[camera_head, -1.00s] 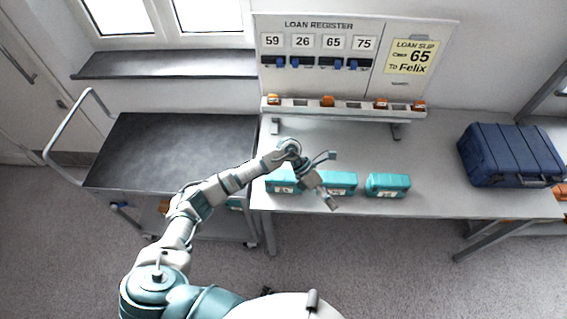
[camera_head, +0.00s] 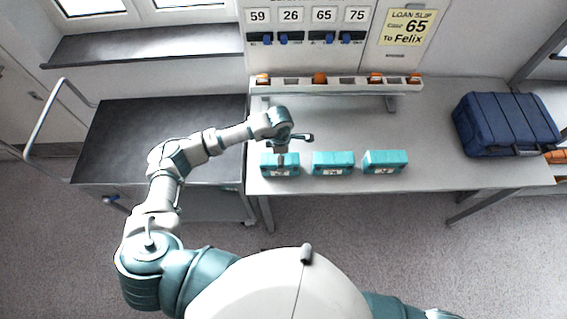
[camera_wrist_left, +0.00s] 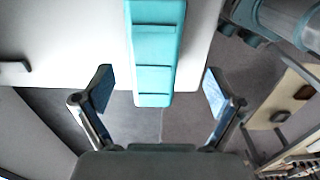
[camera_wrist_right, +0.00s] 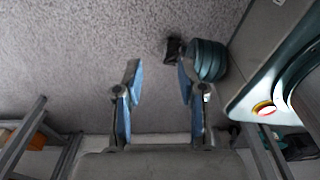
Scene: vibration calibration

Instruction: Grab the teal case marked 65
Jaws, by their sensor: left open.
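Three teal cases stand in a row near the front edge of the table: a left case (camera_head: 268,171), a middle case (camera_head: 333,170) and a right case (camera_head: 385,168). Each has a white label on its front, too small to read, so I cannot tell which is 65. My left gripper (camera_head: 294,149) is open above the left case. In the left wrist view, a teal case (camera_wrist_left: 155,45) lies between and beyond the spread fingers (camera_wrist_left: 160,84), apart from them. My right gripper (camera_wrist_right: 160,75) is open and empty over the floor.
A blue suitcase (camera_head: 505,124) sits at the table's right. A rack with orange items (camera_head: 320,78) stands at the back, below the board with the yellow slip (camera_head: 408,33) reading 65. A dark-topped cart (camera_head: 120,130) adjoins the table (camera_head: 430,150) on the left.

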